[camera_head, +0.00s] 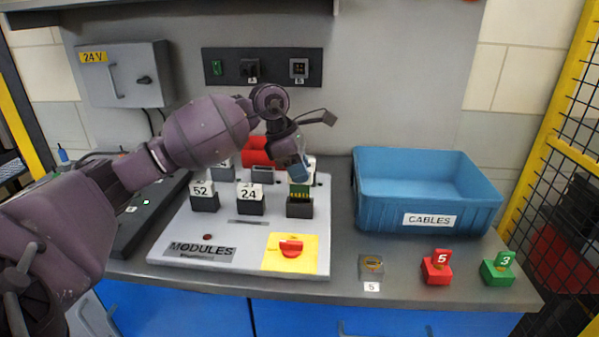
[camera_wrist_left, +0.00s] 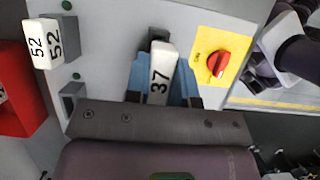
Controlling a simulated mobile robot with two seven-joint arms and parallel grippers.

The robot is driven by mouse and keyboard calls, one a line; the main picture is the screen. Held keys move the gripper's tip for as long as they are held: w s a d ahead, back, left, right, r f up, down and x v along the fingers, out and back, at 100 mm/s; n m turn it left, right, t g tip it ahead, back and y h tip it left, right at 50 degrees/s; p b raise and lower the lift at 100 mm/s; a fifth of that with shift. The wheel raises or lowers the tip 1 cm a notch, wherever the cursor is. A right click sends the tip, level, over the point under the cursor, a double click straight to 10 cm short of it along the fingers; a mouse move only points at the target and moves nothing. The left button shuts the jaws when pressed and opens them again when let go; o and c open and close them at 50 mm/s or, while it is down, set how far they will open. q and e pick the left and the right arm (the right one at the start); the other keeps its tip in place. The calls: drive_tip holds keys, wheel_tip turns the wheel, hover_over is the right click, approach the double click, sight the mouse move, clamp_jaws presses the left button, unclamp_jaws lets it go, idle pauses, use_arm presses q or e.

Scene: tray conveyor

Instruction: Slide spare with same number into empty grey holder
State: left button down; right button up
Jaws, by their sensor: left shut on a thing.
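My left gripper (camera_head: 291,165) is over the right side of the sloped modules board. In the left wrist view its blue fingers are shut on a white module marked 37 (camera_wrist_left: 161,78). In the head view a green piece (camera_head: 299,190) shows under the fingers, at the mouth of the front right grey holder (camera_head: 299,208); how deep it sits I cannot tell. Modules 52 (camera_head: 202,188) and 24 (camera_head: 249,191) stand in front holders. In the wrist view a grey holder (camera_wrist_left: 72,98) looks empty, and a module marked 52 (camera_wrist_left: 42,44) stands near it. My right gripper is not in view.
A blue cables bin (camera_head: 430,190) stands right of the board. In front of it are a grey block (camera_head: 372,267) with a 5 label, a red 5 piece (camera_head: 437,267) and a green 3 piece (camera_head: 498,268). A red rotary switch (camera_head: 291,249) sits on the board's yellow plate.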

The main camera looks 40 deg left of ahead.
use_arm(q)
drive_tip(key=shift+r, duration=0.15)
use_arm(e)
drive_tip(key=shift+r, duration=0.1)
use_arm(q)
drive_tip(key=shift+r+p, duration=0.6)
drive_tip(key=shift+r, duration=1.4)
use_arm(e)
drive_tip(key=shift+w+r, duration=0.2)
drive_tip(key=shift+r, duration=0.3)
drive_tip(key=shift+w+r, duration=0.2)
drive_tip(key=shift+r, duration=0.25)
